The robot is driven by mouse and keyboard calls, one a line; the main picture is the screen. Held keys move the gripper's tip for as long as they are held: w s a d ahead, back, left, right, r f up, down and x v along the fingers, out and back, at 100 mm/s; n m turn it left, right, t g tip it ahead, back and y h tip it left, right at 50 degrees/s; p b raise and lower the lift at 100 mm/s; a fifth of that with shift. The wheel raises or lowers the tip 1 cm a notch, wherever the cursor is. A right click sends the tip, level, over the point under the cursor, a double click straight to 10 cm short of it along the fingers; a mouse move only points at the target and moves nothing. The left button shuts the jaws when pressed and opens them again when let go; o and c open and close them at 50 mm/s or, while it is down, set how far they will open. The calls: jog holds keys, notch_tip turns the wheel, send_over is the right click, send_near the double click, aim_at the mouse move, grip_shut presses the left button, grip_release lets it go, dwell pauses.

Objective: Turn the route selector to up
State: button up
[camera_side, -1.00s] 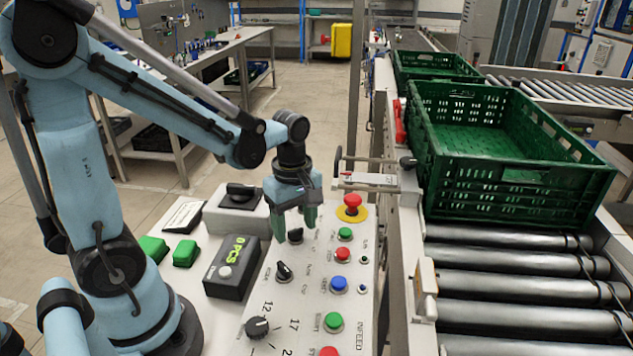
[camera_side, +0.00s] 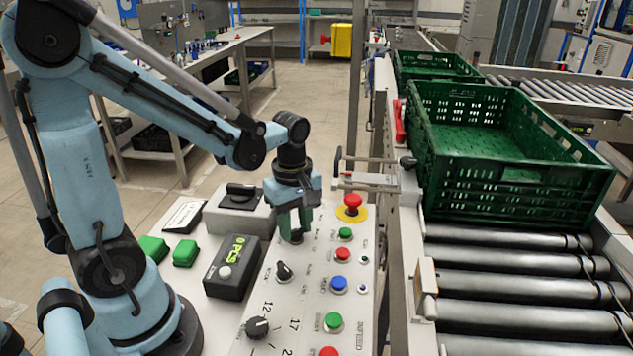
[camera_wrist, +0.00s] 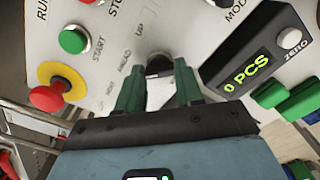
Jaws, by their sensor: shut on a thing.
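The route selector is a small dark knob (camera_side: 296,238) at the far end of the white panel. In the wrist view the knob (camera_wrist: 158,62) shows beyond my fingertips, near the printed words AHEAD and UP. My gripper (camera_side: 296,226) points down over it, its green fingers at the knob. In the wrist view my gripper (camera_wrist: 156,72) has one finger on each side of the knob and is shut on it. The fingers hide most of the knob, so I cannot tell which way it points.
A green crate (camera_side: 510,190) stands on the roller conveyor at right.

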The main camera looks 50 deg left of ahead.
jog(key=m, duration=0.8)
jog(key=shift+m, duration=0.3)
jog(key=m, duration=0.4)
jog(key=shift+m, duration=2.3)
jog(key=o, duration=1)
jog(key=shift+o, duration=0.2)
